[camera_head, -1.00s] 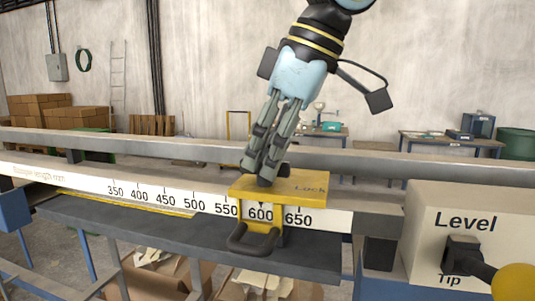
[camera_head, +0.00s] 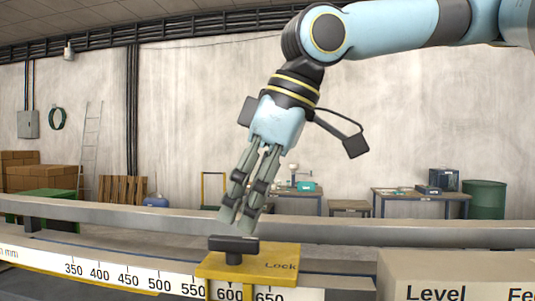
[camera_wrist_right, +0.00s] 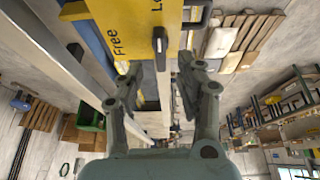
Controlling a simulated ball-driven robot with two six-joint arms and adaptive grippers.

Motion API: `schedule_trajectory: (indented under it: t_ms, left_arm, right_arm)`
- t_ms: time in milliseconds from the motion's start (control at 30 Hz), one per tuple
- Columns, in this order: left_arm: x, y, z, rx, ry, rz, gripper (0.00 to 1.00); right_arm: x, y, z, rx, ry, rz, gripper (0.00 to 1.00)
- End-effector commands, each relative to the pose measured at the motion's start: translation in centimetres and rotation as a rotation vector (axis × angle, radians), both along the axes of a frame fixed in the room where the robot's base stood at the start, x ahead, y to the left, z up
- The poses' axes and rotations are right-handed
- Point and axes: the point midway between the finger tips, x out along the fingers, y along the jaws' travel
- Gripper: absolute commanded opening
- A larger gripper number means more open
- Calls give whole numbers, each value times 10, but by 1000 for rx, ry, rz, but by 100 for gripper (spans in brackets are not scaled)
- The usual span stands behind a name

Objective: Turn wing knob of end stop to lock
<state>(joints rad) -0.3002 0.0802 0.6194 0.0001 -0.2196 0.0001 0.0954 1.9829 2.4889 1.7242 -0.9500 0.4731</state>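The yellow end stop (camera_head: 262,262) sits on the white scale rail (camera_head: 135,276), its pointer by the 600 mark. Its black wing knob (camera_head: 234,246) stands on top, the bar lying roughly left to right in the head view. "Lock" is printed to its right. The wrist view shows the knob (camera_wrist_right: 160,45) with its bar upright in the picture, "Free" to its left and part of "Lock" at its upper end. My right gripper (camera_head: 239,216) is just above the knob, apart from it. Its fingers (camera_wrist_right: 161,70) are spread and empty. My left gripper is out of view.
A beige control box (camera_head: 440,272) marked "Level" stands at the right. A long grey beam (camera_head: 400,230) runs behind the end stop. Tables, boxes and a green barrel (camera_head: 484,199) are far back. The air above the rail beside my gripper is clear.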

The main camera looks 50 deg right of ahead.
Motion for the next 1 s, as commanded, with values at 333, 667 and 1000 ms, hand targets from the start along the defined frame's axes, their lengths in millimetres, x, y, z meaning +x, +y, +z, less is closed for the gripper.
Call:
schedule_trajectory:
  t_ms: [333,667,1000]
  left_arm:
    - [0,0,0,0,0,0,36]
    - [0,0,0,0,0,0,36]
    - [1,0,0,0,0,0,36]
  right_arm:
    - [-19,-10,54,0,-6,4,37]
    - [-28,-14,74,0,0,3,37]
    - [-28,-14,74,-1,1,3,37]
